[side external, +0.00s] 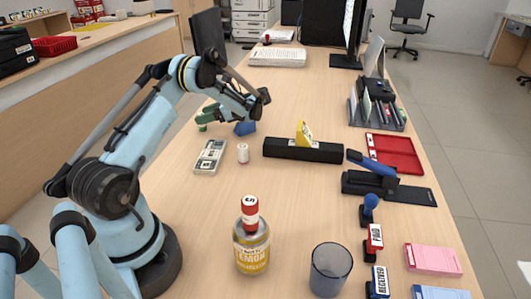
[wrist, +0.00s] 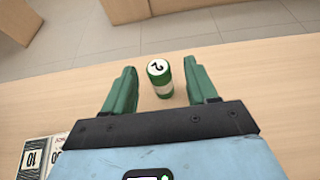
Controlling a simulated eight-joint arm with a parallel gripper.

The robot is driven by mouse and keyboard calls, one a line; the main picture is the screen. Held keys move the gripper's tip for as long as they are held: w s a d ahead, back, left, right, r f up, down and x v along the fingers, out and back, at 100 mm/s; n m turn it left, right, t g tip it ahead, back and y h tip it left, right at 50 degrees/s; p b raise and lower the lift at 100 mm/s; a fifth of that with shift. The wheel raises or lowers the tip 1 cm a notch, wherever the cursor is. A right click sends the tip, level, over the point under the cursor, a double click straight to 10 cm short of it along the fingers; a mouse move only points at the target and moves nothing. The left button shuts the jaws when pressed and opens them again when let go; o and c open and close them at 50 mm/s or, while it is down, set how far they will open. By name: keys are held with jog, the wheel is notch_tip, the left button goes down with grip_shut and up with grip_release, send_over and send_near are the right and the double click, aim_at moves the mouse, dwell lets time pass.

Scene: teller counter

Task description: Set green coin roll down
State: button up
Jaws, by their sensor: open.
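The green coin roll (wrist: 161,85) stands upright on the wooden counter in the wrist view, with a white band and a numbered white top. My gripper (wrist: 159,66) is open, with one green finger on each side of the roll and a visible gap to both. In the side external view, the roll (side external: 202,124) shows small at the counter's left edge, just below my gripper (side external: 209,114). The fingers partly hide it there.
A black block (side external: 303,151), a yellow bottle (side external: 252,252) and a glass (side external: 330,270) stand farther off. The counter's edge is close behind the roll.

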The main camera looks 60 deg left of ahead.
jog(key=x, duration=0.4)
jog(key=shift+s, duration=0.15)
grip_shut()
